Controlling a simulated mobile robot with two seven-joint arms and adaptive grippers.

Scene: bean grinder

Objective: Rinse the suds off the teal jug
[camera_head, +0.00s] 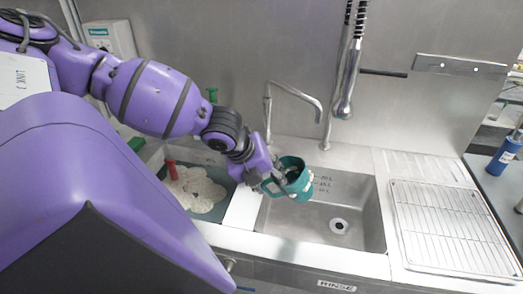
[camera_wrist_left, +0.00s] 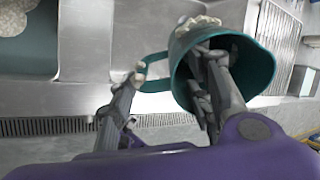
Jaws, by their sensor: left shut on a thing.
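The teal jug (camera_head: 297,184) is held tilted above the left part of the right-hand sink basin (camera_head: 356,205). My left gripper (camera_head: 275,182) is shut on the jug at its left side. In the left wrist view the jug (camera_wrist_left: 262,68) shows its open mouth, with one finger reaching inside it and the other outside near the handle. A pale clump of suds (camera_wrist_left: 197,24) sits on the jug's outer wall. In the head view, pale patches show on the jug's right side. My right gripper is in neither view.
A thin curved tap (camera_head: 296,90) and a hanging spray hose (camera_head: 345,103) stand behind the basin, which has a drain (camera_head: 339,226). The left basin holds foamy water (camera_head: 200,190) and a red object (camera_head: 172,170). A wire rack (camera_head: 455,225) lies at right, empty.

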